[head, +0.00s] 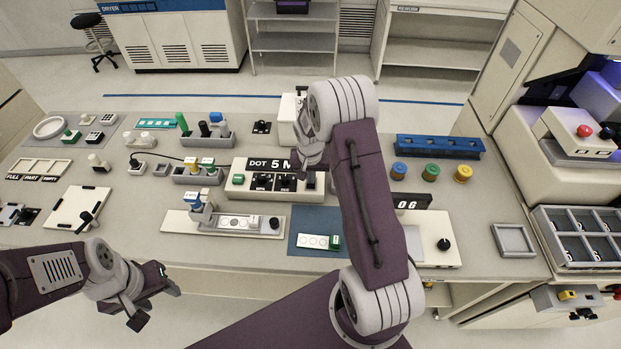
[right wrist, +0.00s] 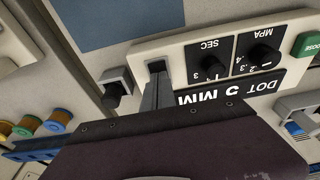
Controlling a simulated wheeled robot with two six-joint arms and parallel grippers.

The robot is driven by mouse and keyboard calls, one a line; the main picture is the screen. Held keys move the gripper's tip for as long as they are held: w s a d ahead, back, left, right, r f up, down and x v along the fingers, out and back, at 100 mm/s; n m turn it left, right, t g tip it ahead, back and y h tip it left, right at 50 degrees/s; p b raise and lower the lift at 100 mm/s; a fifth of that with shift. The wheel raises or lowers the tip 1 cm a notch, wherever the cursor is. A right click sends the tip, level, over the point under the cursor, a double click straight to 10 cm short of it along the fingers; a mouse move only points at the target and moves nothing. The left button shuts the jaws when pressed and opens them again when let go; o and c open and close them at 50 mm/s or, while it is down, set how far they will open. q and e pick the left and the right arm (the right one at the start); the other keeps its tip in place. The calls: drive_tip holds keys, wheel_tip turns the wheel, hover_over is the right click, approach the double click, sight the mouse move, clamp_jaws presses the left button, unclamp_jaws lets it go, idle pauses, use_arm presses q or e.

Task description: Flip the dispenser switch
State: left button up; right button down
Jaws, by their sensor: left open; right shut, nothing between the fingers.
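The dispenser is a long pale box (head: 262,192) with a black "DOT 5 MM" label, two black knobs and a green button. It also shows upside down in the right wrist view (right wrist: 208,62), with SEC and MPA dials. A small dark switch (right wrist: 157,66) sits at its end beyond the SEC dial. My right gripper (right wrist: 156,88) is shut and empty, its fingertips right at the switch; contact cannot be told. In the head view my right gripper (head: 300,163) is over the dispenser, and my right arm hides part of its right end. My left gripper (head: 153,302) is open and empty off the front edge.
A blue mat (head: 305,225) with a white strip lies in front of the dispenser. Several small fixtures fill the bench's left.

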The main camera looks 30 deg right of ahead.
wheel_tip(320, 180, up, 5)
drive_tip(key=p, duration=0.4)
drive_tip(key=shift+r, duration=0.1)
drive_tip(key=r+b, duration=0.1)
wheel_tip(320, 180, up, 7)
drive_tip(key=b, duration=0.1)
hover_over(310, 187)
drive_tip(key=s+a, duration=0.2)
drive_tip(key=s, duration=0.1)
drive_tip(key=shift+w+d, duration=0.1)
drive_tip(key=shift+d, duration=0.1)
drive_tip(key=shift+f, duration=0.1)
